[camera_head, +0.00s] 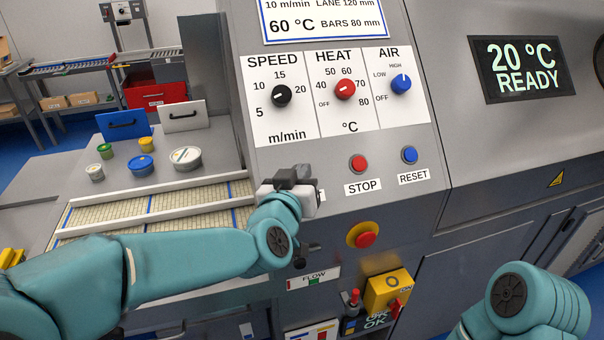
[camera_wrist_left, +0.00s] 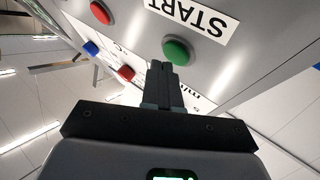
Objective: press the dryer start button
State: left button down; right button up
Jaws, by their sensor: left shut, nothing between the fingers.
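The green start button (camera_wrist_left: 178,51) shows in the left wrist view beside its upside-down START label (camera_wrist_left: 195,15). In the head view, my left gripper and wrist hide the button. My left gripper (camera_wrist_left: 165,70) is shut and empty, its fingertips at the edge of the green button in the picture; I cannot tell whether they touch it. In the head view, the left gripper (camera_head: 293,175) is at the dryer's control panel (camera_head: 300,155), left of the STOP label. My right arm shows at the lower right, but its gripper is out of view.
The red STOP button (camera_head: 358,163) and blue RESET button (camera_head: 409,154) are to the gripper's right. A red emergency button (camera_head: 367,239) on yellow sits below. SPEED, HEAT and AIR knobs are above. The display (camera_head: 522,68) reads 20 °C READY. Small tubs (camera_head: 185,157) stand at left.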

dwell(0.4)
pick_arm(q)
jog(key=shift+w+a+f+b, duration=0.1)
jog(key=shift+w+f+b, duration=0.2)
jog(key=shift+b, duration=0.05)
dwell(0.3)
jog(key=shift+s+r, duration=0.3)
dwell(0.4)
jog(key=shift+s+d+r+p, duration=0.2)
jog(key=shift+r+p, duration=0.1)
jog(key=shift+p, duration=0.2)
jog(key=s+r+p, duration=0.1)
jog(key=s, duration=0.1)
jog(key=s+d+r+p, duration=0.1)
jog(key=s+r+p, duration=0.1)
jog(key=shift+d+r, duration=0.1)
jog(key=shift+r, duration=0.15)
